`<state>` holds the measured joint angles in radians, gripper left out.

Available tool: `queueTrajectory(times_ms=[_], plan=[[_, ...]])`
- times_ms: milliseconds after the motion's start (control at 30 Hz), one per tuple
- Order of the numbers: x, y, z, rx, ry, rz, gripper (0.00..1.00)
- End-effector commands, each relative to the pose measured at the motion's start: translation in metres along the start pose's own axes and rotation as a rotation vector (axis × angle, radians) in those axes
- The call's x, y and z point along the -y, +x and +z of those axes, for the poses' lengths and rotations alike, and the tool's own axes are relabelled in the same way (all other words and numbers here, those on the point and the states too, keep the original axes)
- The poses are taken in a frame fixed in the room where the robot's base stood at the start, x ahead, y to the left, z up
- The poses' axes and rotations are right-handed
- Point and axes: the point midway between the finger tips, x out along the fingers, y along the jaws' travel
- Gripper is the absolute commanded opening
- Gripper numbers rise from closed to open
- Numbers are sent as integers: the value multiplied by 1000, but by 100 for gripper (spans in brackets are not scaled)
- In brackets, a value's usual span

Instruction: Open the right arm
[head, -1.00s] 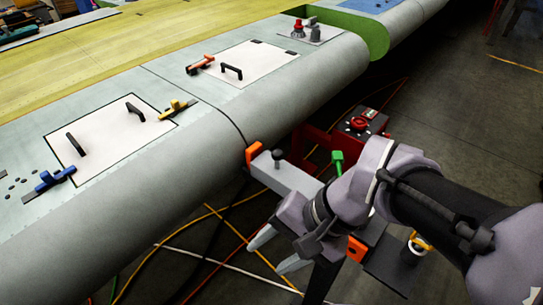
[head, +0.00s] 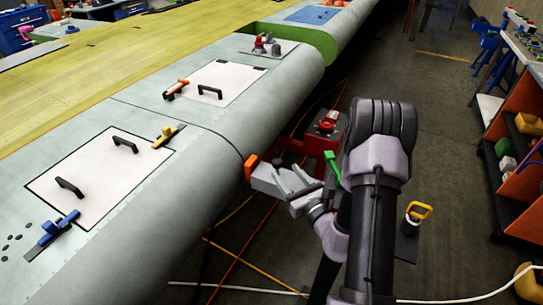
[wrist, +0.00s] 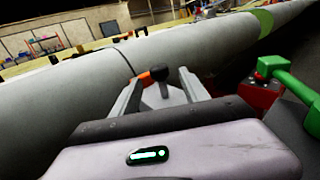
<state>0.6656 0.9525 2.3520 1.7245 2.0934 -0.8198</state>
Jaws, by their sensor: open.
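The jig arm I take to be the right arm is a grey bar (head: 262,181) with an orange pad (head: 250,167) at its end, close to the wing's rounded edge. A black knob stands on the bar; in the wrist view the knob (wrist: 160,74) shows between my fingertips, with the orange pad (wrist: 145,79) just left of it. My gripper (head: 287,170) is open, its two fingers reaching over the bar; I cannot tell whether they touch the knob. A green handle (head: 331,167) stands right of the bar; it also shows in the wrist view (wrist: 287,75).
A red box (head: 325,126) with a red knob stands behind the green handle. The wing (head: 215,160) fills the left, with panels and coloured clamps. A yellow-handled post (head: 418,211) and an orange shelf unit (head: 515,190) stand right. Cables cross the floor.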

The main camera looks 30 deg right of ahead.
Motion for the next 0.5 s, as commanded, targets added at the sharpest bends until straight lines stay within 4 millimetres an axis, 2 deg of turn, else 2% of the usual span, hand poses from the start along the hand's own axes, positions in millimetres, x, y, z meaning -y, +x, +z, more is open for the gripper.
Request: queueTrajectory(times_ms=[100, 300, 500], plan=[[-2, 28, 1, 3, -2, 5, 53], [-2, 70, 0, 2, -1, 3, 53], [-1, 90, 0, 1, 1, 2, 53]])
